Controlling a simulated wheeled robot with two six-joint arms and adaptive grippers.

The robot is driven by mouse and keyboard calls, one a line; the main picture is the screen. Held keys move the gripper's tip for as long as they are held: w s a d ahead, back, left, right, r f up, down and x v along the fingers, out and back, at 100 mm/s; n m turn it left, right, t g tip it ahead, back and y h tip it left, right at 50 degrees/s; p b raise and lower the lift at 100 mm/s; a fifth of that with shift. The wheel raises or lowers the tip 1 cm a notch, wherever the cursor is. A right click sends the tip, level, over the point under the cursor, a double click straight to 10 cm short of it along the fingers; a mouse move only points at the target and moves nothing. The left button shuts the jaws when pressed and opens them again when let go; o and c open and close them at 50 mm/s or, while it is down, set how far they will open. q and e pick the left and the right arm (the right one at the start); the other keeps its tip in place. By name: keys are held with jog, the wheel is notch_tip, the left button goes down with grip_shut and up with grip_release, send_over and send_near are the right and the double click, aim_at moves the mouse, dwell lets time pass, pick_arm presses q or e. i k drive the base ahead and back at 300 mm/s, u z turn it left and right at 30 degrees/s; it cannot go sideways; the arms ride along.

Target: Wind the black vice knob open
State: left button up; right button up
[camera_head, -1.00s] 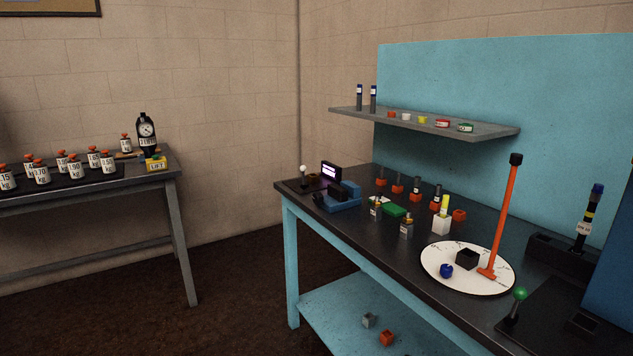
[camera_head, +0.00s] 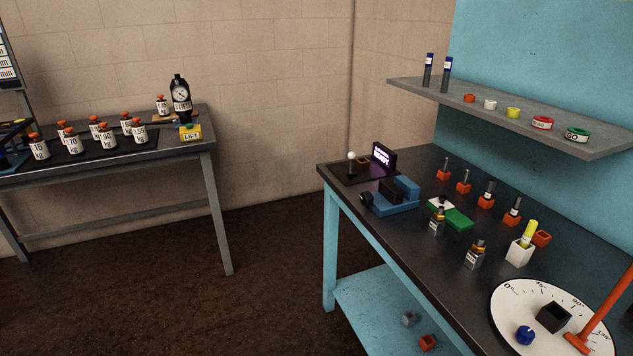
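The vice is a blue block (camera_head: 399,205) with a black jaw piece, near the far left corner of the dark bench. Its black knob (camera_head: 366,199) sticks out at the vice's left end, towards the bench's front edge. From here I cannot tell how far the jaws are apart. Neither of my grippers shows in the head view.
The dark bench top (camera_head: 420,262) has a white dial plate (camera_head: 512,312), green block (camera_head: 459,219), white holder (camera_head: 519,252) and several fittings. A shelf (camera_head: 500,108) overhangs at right. Floor between tables is clear.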

aim_at(367, 199)
jog(key=z, duration=0.1)
jog(key=i, duration=1.1)
jog(key=z, duration=0.45)
